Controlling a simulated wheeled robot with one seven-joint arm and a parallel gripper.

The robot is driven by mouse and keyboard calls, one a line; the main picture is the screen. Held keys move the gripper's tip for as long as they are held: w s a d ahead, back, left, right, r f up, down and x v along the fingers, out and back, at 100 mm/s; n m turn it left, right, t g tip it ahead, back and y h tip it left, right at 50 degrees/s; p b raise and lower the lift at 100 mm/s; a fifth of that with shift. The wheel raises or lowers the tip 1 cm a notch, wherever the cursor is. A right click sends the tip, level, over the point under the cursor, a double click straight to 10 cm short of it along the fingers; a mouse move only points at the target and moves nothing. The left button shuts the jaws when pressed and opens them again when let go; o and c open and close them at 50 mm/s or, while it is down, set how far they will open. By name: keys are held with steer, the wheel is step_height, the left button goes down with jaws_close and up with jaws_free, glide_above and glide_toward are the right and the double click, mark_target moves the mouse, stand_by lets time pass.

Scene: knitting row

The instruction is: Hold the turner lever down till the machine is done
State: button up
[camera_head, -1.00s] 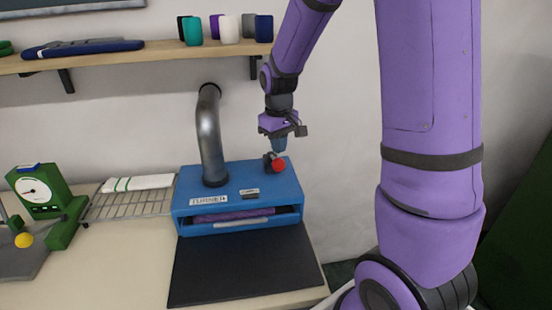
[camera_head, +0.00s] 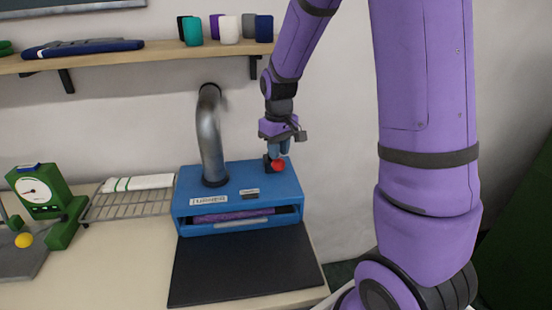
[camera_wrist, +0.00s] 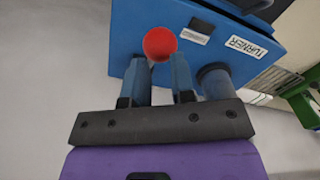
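The blue turner machine (camera_head: 240,205) stands on the table, and its "TURNER" label (camera_wrist: 249,47) shows in the wrist view. A lever with a round red knob (camera_head: 278,165) sits at the right of its top; the knob also shows in the wrist view (camera_wrist: 160,43). My gripper (camera_head: 279,153) is just above the knob, pointing down. In the wrist view my gripper (camera_wrist: 159,65) has its two blue fingers apart with a gap between them, the knob at their tips. I cannot tell whether they touch it. The lever's arm is mostly hidden.
A metal pipe (camera_head: 209,140) rises from the machine's top. A purple piece (camera_head: 232,214) lies in its front slot, and a black mat (camera_head: 245,265) lies in front. A wire rack (camera_head: 130,205) and green dial device (camera_head: 42,195) stand left; a shelf (camera_head: 130,57) hangs above.

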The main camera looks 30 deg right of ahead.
mark_target(279, 170)
steer(key=shift+f, duration=1.4)
steer(key=shift+s+a+f, duration=0.1)
steer(key=shift+s+f, duration=0.1)
steer(key=shift+f, duration=0.85)
steer(key=shift+s+a+f, duration=0.1)
steer(key=shift+s+f, duration=0.05)
steer(key=shift+f, duration=0.85)
steer(key=shift+d+r, duration=0.1)
stand_by(0.6)
steer(key=shift+r, duration=6.45)
